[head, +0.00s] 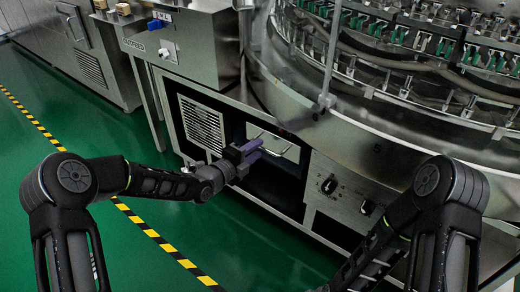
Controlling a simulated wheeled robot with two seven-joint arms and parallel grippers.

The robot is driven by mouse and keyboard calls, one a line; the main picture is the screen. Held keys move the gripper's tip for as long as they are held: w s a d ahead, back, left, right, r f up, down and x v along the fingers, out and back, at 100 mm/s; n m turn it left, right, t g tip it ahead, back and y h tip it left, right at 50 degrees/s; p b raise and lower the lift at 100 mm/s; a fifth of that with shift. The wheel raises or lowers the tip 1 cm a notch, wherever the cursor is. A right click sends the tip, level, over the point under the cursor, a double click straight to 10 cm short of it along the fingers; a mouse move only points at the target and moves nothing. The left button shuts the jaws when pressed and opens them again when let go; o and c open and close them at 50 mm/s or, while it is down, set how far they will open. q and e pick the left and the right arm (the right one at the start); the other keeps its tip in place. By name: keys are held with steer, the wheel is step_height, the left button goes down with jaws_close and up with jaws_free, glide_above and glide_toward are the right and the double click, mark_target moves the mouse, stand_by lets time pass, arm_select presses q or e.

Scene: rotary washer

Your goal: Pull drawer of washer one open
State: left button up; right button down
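The washer (345,185) is a large round steel machine with a square lower housing. A pale drawer front (286,139) with a thin silver bar handle (270,136) sits in a dark recess in that housing. My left gripper (259,149) is in front of the recess, just left of and below the handle. Its two purple fingers point right with a narrow gap between them, and nothing shows between them. I cannot tell whether a fingertip touches the handle. The gripper hides part of the recess's left side. My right gripper is out of view; only its arm shows at lower right.
A vented panel (202,126) is left of the recess, and a control panel with a dark knob (328,186) is right of it. A steel box with a blue connector (155,25) stands above left. Green floor (95,125) with a yellow-black stripe is clear at left.

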arm_select(q)
steer(key=shift+x, duration=1.45)
steer(key=shift+c, duration=0.5)
jaws_close()
